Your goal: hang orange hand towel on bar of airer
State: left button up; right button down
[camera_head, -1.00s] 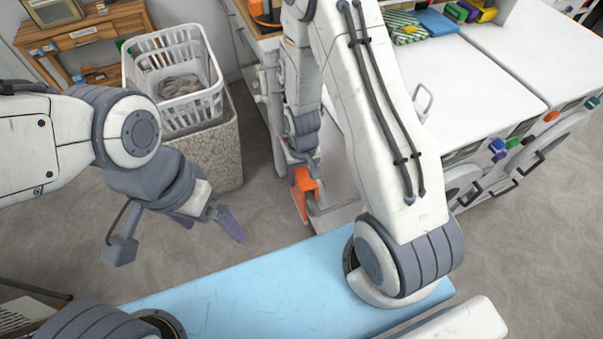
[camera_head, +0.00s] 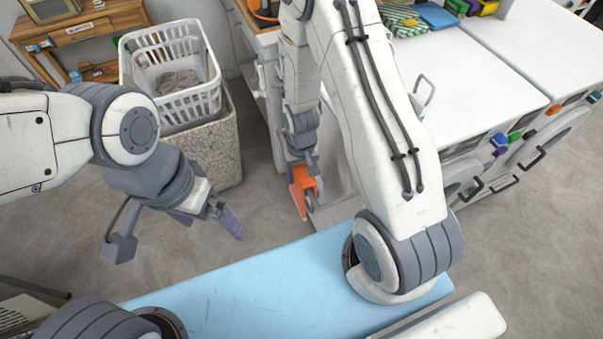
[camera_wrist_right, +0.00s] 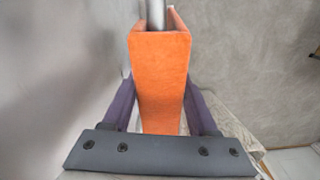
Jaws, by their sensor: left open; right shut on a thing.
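The orange hand towel (camera_head: 299,196) hangs at my right gripper (camera_head: 303,172), low beside the white machines in the head view. The right wrist view shows the towel (camera_wrist_right: 160,75) between the two purple fingers (camera_wrist_right: 160,108), which are shut on it. It is bent into a narrow channel with two raised sides. A pale grey rod (camera_wrist_right: 156,14), perhaps the airer bar, shows between those sides at the top; I cannot tell whether they touch. My left gripper (camera_head: 207,219) is open and empty over the floor. The rest of the airer cannot be made out.
A white laundry basket (camera_head: 208,98) sits on a patterned hamper (camera_head: 216,150) at the back left. White machines (camera_head: 455,85) stand on the right. A light blue board (camera_head: 265,295) spans the front. Floor between hamper and board is clear.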

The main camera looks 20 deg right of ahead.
dwell(0.3)
jog(key=shift+c, duration=0.5)
grip_release()
jog(key=shift+f, duration=0.1)
jog(key=shift+r+p, duration=3.15)
jog(key=shift+r, duration=0.45)
jog(key=a, duration=0.6)
